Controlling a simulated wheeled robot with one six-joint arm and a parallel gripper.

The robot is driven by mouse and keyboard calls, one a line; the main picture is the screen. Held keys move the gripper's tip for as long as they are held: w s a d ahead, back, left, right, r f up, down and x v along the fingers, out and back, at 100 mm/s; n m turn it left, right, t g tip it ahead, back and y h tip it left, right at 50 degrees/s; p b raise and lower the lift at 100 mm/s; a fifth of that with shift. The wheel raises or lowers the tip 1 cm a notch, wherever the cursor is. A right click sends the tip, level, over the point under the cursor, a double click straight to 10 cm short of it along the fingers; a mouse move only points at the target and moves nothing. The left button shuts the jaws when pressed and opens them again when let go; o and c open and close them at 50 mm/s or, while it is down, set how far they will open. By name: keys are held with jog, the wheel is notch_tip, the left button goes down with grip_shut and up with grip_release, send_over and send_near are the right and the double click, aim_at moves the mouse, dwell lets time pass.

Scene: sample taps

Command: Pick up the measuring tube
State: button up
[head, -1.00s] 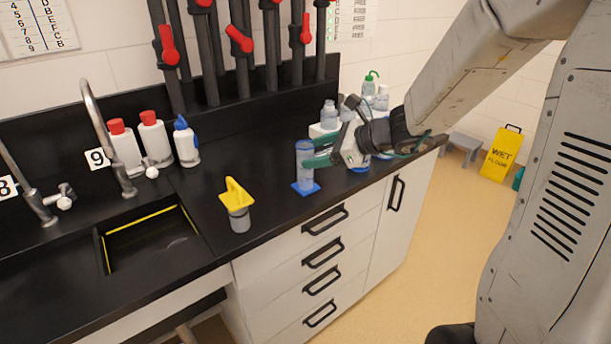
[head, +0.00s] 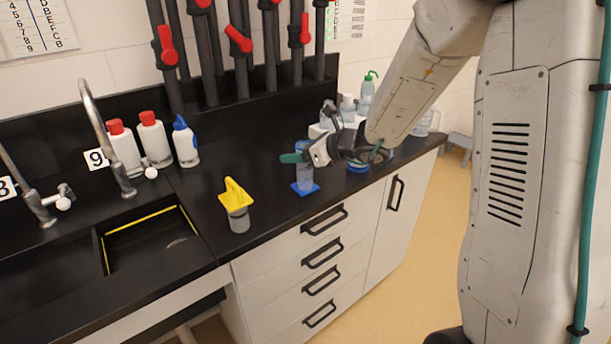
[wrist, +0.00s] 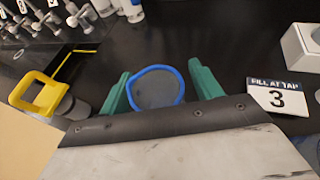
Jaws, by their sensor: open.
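The measuring tube (head: 304,178) is a clear bluish cylinder standing upright on a blue base on the black counter. In the wrist view the measuring tube (wrist: 155,88) shows as a round blue-rimmed shape seen from its end. My gripper (head: 291,158) is at the tube's upper part in the head view. In the wrist view my gripper's green fingers (wrist: 160,88) are open, one on each side of the tube, with small gaps that look clear. The tube's top is partly hidden by the gripper in the head view.
A grey cup with a yellow handled top (head: 237,205) stands to the left. A sink (head: 150,240) with a tap lies further left. White bottles (head: 155,140) stand behind. A "FILL AT TAP 3" sign (wrist: 277,97) lies right of the fingers in the wrist view.

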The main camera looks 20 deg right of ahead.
jog(key=c, duration=1.3)
jog(key=shift+r, duration=0.2)
